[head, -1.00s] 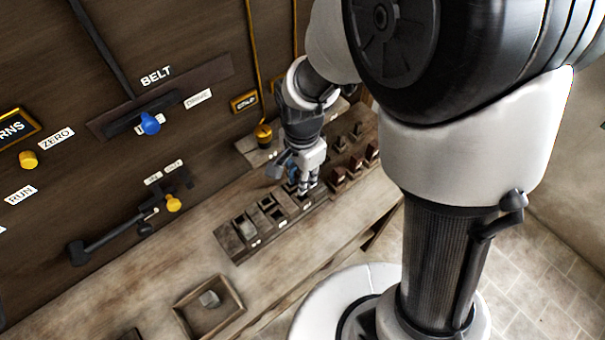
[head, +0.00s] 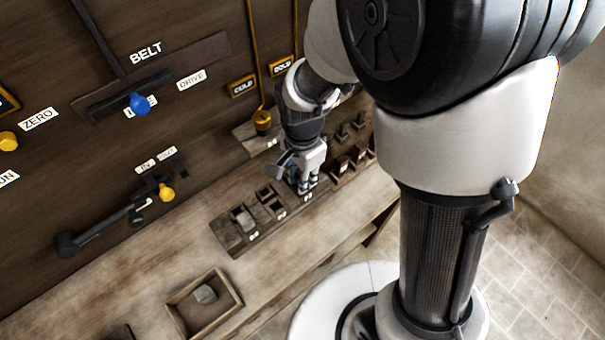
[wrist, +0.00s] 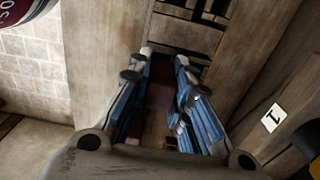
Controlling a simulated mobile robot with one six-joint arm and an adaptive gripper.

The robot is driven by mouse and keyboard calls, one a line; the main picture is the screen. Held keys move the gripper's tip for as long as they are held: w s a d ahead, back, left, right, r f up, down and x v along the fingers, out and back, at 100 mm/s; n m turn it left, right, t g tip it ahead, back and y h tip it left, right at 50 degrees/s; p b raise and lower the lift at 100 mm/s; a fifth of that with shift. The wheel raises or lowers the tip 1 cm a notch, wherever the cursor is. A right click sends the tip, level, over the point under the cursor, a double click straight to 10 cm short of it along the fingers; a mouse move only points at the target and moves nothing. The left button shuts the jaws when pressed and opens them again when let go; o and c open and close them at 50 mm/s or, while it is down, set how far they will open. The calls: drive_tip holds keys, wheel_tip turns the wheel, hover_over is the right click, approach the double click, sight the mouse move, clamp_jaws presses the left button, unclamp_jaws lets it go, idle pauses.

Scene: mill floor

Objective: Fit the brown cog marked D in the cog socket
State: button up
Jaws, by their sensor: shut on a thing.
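My gripper (head: 307,186) points down at the right end of a dark tray (head: 234,240) with several square compartments on the bench. In the wrist view my gripper (wrist: 160,72) is shut on a dark reddish-brown piece (wrist: 157,96), taken as the brown cog. Its D mark is not visible, and the fingers hide most of its shape. I cannot tell whether it is inside a compartment. I cannot make out which opening is the cog socket.
Dark red-brown pieces (head: 345,162) stand in a holder right of my gripper. An open wooden box (head: 178,316) with a grey lump lies at the front left. The back wall carries a blue-knobbed slider (head: 140,103) and a yellow-knobbed lever (head: 167,194). Bare bench lies between.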

drive_tip(key=shift+f, duration=0.35)
drive_tip(key=o, duration=1)
drive_tip(key=shift+c, duration=0.2)
drive_tip(key=shift+r, duration=0.1)
wheel_tip(320, 180, up, 12)
drive_tip(key=shift+f, duration=0.15)
drive_tip(key=s+d+r+n+t, duration=0.4)
drive_tip(key=s+d+r+n, duration=0.5)
drive_tip(key=s+d+n, duration=0.2)
drive_tip(key=s, duration=0.2)
drive_tip(key=shift+s+t, duration=0.3)
